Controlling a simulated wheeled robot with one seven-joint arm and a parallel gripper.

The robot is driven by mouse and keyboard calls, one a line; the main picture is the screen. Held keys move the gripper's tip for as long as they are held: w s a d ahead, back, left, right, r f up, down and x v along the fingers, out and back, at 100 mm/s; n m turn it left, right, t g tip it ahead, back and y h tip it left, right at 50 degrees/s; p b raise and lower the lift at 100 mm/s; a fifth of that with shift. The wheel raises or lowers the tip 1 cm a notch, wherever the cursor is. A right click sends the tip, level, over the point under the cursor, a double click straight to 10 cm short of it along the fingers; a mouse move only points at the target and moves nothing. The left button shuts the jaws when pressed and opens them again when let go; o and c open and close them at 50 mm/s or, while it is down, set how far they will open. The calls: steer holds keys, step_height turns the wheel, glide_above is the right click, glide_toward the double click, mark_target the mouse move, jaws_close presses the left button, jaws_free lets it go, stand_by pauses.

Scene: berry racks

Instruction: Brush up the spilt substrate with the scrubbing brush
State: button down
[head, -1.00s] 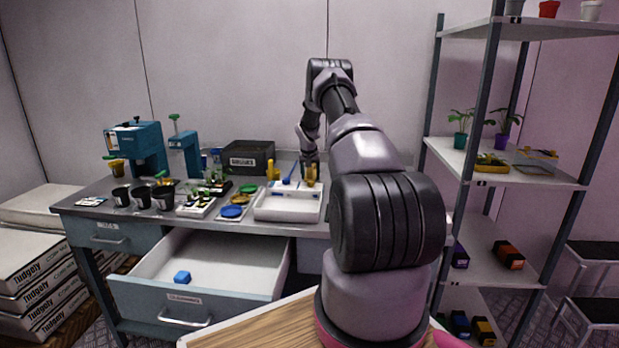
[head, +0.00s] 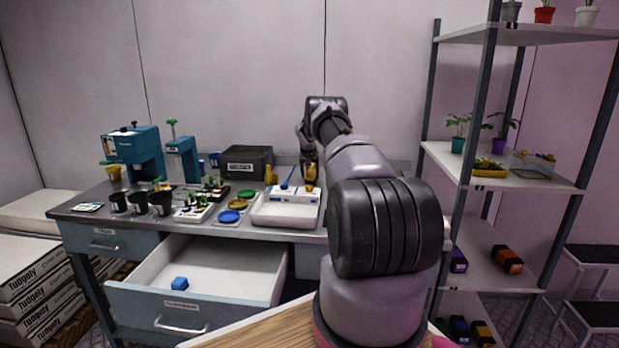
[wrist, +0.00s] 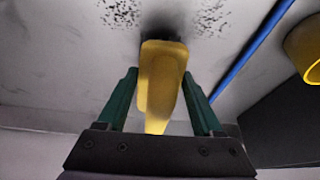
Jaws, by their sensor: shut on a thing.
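My gripper (wrist: 166,105) is shut on the yellow handle of the scrubbing brush (wrist: 163,70), which sits between its green fingers in the wrist view. A dark patch shows at the far end of the handle; I cannot tell whether it is bristles or shadow. The spilt substrate shows as dark specks on a pale surface, in one patch left of the brush (wrist: 122,12) and one to its right (wrist: 210,17). In the head view the brush (head: 311,174) is small, at the back of the workbench. I cannot tell whether it touches the surface.
A white tray (head: 287,222) stands on the bench in front of the brush. A blue rod (wrist: 246,55) and a yellow round thing (wrist: 301,48) lie to the right in the wrist view. A dark box (head: 247,162) stands left. The open drawer (head: 158,263) holds a blue block.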

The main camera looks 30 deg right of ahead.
steer(key=shift+w+d, duration=0.15)
steer(key=shift+w, duration=0.1)
steer(key=shift+s+d, duration=0.45)
steer(key=shift+d, duration=0.15)
steer(key=shift+s+d, duration=0.4)
steer(key=shift+d, duration=0.2)
steer(key=shift+s+a+f, duration=0.15)
steer(key=shift+s+a, duration=0.35)
steer(key=shift+s, duration=0.25)
steer(key=shift+s+a+f, duration=0.15)
steer(key=shift+s+a, duration=0.35)
steer(key=shift+s, duration=0.2)
steer(key=shift+s+a+r, duration=0.1)
steer(key=shift+s+a, duration=0.55)
steer(key=shift+s, duration=0.25)
steer(key=shift+s+a, duration=0.65)
steer(key=shift+s, duration=0.2)
steer(key=shift+s+a+r, duration=0.1)
steer(key=shift+s+a, duration=0.55)
steer(key=shift+s, duration=0.25)
step_height(320, 180, up, 6)
steer(key=shift+r, duration=0.15)
